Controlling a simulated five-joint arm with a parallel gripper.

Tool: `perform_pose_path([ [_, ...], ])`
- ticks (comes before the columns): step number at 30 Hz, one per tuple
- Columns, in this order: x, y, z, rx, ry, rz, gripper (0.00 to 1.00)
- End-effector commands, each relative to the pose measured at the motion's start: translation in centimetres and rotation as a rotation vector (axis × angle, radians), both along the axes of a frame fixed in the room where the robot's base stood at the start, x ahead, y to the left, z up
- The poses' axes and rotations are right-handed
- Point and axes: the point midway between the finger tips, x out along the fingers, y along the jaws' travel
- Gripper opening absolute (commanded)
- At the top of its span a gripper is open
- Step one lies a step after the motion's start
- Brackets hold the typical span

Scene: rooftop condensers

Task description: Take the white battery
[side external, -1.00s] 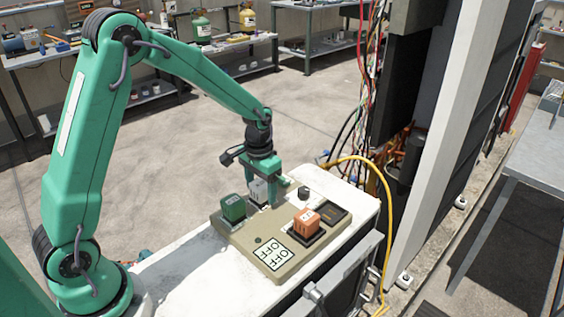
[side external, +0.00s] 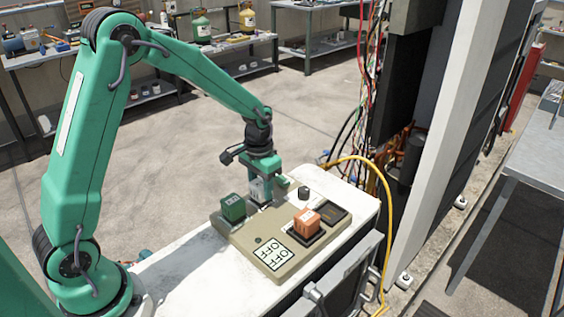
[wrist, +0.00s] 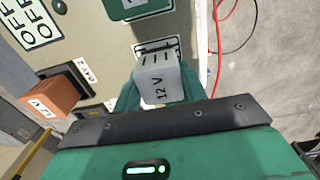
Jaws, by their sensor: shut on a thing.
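The white battery (side external: 258,189), marked 12 V, is between the fingers of my gripper (side external: 263,176) at the back of a beige panel (side external: 283,262). In the wrist view the white battery (wrist: 160,80) sits between the green fingers of my gripper (wrist: 155,98), which is shut on it. A dark slot shows at its far end. Whether its base is clear of the panel is hard to tell. A green battery (side external: 233,207) and an orange battery (side external: 306,221) stand in the panel nearby.
Open floor lies behind my gripper.

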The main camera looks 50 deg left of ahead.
Motion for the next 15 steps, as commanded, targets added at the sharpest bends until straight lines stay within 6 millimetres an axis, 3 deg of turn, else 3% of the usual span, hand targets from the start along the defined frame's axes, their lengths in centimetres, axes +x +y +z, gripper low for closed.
perform_pose_path([
  [11,0.1,0.0,4.1,0.0,-0.007,0.0,0.12],
  [15,-1.1,-2.3,5.4,0.0,-0.004,-0.005,0.12],
])
